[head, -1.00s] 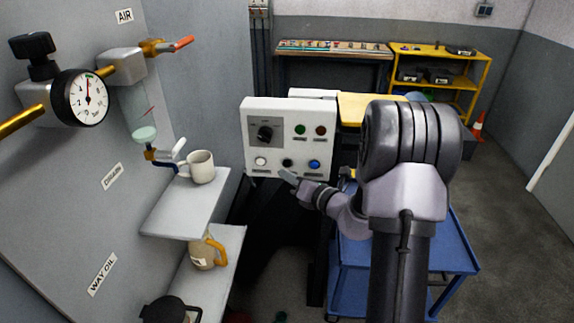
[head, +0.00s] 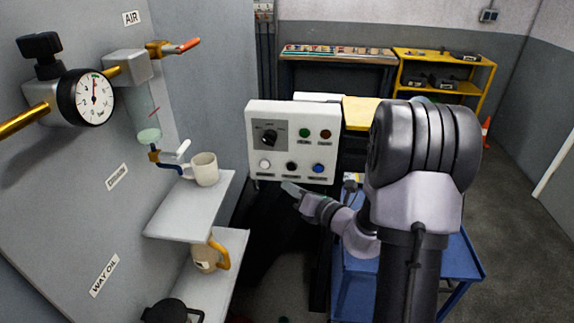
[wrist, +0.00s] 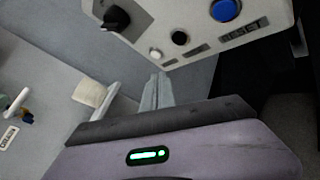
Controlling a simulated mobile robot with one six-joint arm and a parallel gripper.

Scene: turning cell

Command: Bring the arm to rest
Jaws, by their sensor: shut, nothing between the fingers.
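My gripper (head: 291,188) is at the end of my arm, just below the lower edge of the white control panel (head: 254,140). It is shut and empty. In the wrist view its fingers (wrist: 157,92) lie together, pointing toward the panel's lower edge. The panel carries a black rotary knob, a green and a red button above, and white, black and blue buttons below. The blue button (wrist: 226,10) is above a RESET label in the wrist view. I cannot tell the exact gap between the fingertips and the panel.
A tan jug (head: 207,255) stands on the lower shelf. A blue cart (head: 352,296) is under my arm. Open floor lies at right.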

